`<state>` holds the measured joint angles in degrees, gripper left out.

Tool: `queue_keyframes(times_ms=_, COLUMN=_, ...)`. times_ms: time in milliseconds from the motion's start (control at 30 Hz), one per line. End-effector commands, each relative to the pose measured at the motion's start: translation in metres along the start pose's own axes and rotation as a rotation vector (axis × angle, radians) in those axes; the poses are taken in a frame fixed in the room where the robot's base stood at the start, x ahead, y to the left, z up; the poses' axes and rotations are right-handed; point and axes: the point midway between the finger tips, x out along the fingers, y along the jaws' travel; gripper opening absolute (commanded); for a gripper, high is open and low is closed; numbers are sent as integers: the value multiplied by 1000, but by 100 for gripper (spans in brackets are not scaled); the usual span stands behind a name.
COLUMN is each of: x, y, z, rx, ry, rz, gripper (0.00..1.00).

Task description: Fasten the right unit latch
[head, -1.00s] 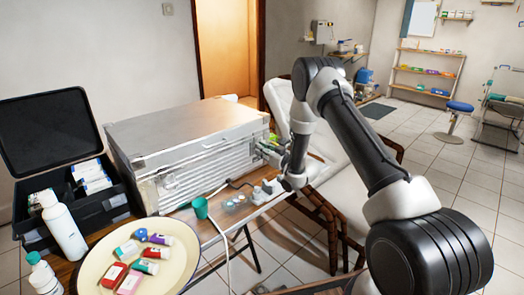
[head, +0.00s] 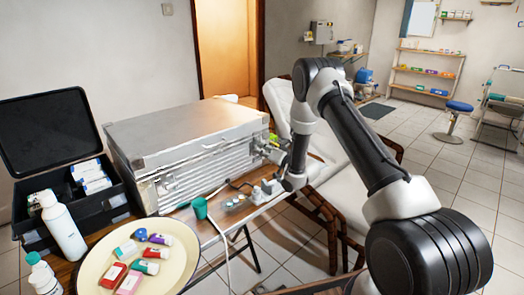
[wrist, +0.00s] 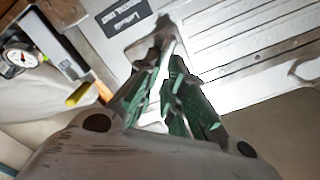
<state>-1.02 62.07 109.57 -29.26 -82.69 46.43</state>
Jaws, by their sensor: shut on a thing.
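The silver metal unit (head: 185,128) stands shut on the table, with a ribbed front. My gripper (head: 265,146) is at its right end. In the wrist view the green-padded fingers of my gripper (wrist: 165,62) are close together at a pale metal latch (wrist: 141,51) on the unit's wall, and are shut on it. The fingers hide much of the latch, so I cannot tell whether it is fastened. A dark label (wrist: 124,17) is beside the latch.
A round gauge (wrist: 20,57) and a yellow lever (wrist: 78,95) are near the fingers. An open black case (head: 95,212) is at left, a reclining chair (head: 335,175) behind my arm.

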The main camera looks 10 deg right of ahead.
Motion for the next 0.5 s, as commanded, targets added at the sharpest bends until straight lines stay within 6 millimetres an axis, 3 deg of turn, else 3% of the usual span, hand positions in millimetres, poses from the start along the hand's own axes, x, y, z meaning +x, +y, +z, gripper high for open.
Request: queue_keyframes(times_ms=500, x=-1, y=3, z=1, rx=483, ry=0, rz=2, gripper=0)
